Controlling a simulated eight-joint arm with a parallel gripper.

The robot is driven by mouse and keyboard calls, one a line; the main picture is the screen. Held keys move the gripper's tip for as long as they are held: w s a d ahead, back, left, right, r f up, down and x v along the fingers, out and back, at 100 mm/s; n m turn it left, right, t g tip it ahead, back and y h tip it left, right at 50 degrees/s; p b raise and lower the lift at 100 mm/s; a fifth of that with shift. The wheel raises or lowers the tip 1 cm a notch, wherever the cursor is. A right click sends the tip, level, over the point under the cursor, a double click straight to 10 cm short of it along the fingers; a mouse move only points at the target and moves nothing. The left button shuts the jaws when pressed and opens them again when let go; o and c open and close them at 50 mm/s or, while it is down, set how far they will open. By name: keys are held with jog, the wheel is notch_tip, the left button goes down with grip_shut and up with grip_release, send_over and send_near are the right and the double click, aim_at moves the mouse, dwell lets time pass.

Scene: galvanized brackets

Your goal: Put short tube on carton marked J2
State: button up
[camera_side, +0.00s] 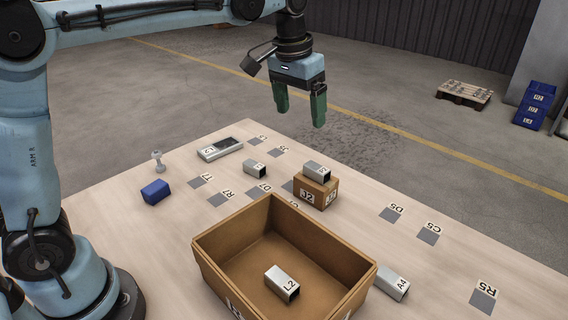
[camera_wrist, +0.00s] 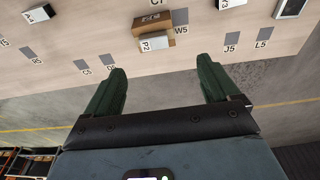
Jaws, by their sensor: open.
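The small brown carton marked J2 (camera_side: 308,195) stands on the table, and it also shows in the wrist view (camera_wrist: 152,21). A short grey metal tube (camera_side: 316,170) lies on top of it. In the wrist view this tube (camera_wrist: 158,43) bears the label P2. My gripper (camera_side: 299,110) is open and empty, raised well above and apart from the tube and carton. In the wrist view its two green fingers (camera_wrist: 161,72) are spread wide with nothing between them.
A large open carton (camera_side: 225,268) at the front holds a tube marked L2 (camera_side: 281,283). Tube A4 (camera_side: 391,284) lies right of it. Another tube (camera_side: 255,169), a blue block (camera_side: 155,192), a bolt-like part (camera_side: 157,162) and a device (camera_side: 220,149) are farther left. The table's right side is mostly clear.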

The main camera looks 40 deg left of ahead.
jog(key=s+a+f+t, duration=0.1)
jog(key=s+f, duration=0.3)
jog(key=s, duration=0.4)
jog(key=s+a+f+t, duration=0.2)
jog(key=s+f+t, duration=0.2)
jog(key=s, duration=0.5)
jog(key=shift+a, duration=0.3)
